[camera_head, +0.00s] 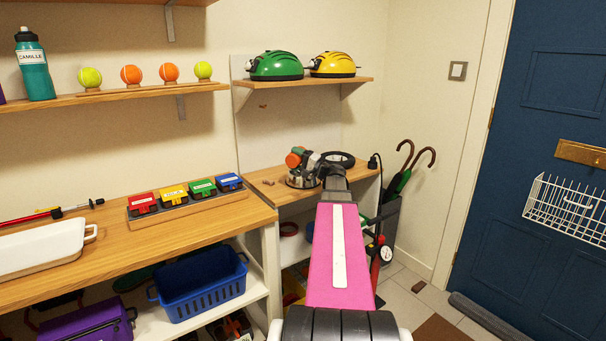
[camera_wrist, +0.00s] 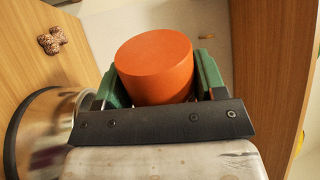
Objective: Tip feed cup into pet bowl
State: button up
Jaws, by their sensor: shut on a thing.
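My gripper (camera_wrist: 158,85) is shut on the orange feed cup (camera_wrist: 155,62), with a green pad on each side of it. In the head view the cup (camera_head: 293,160) is small, at the end of my arm. It is tipped onto its side, with one flat orange face toward the left. I cannot tell whether anything is in it. The shiny metal pet bowl (camera_wrist: 48,125), with a dark rim, stands on the lower wooden shelf.
Brown bone-shaped pieces (camera_wrist: 52,40) lie on the wood beside the bowl.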

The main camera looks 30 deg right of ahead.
jog(key=shift+w+d+r+m+t+h, duration=0.15)
jog(key=shift+r+m+t+h, duration=0.15)
jog(key=shift+m, duration=0.55)
jog(key=shift+w+d+r+m+t+h, duration=0.1)
jog(key=shift+d+r+m+t+h, duration=0.15)
jog(key=shift+m, duration=0.65)
jog(key=shift+w+d+r+m+t+h, duration=0.15)
jog(key=shift+r+m+h, duration=0.15)
jog(key=shift+m, duration=0.55)
dwell(0.7)
jog(key=shift+w+d+f+m+h, duration=0.25)
jog(key=shift+f+m+h, duration=0.25)
jog(key=shift+m, duration=0.6)
dwell(0.4)
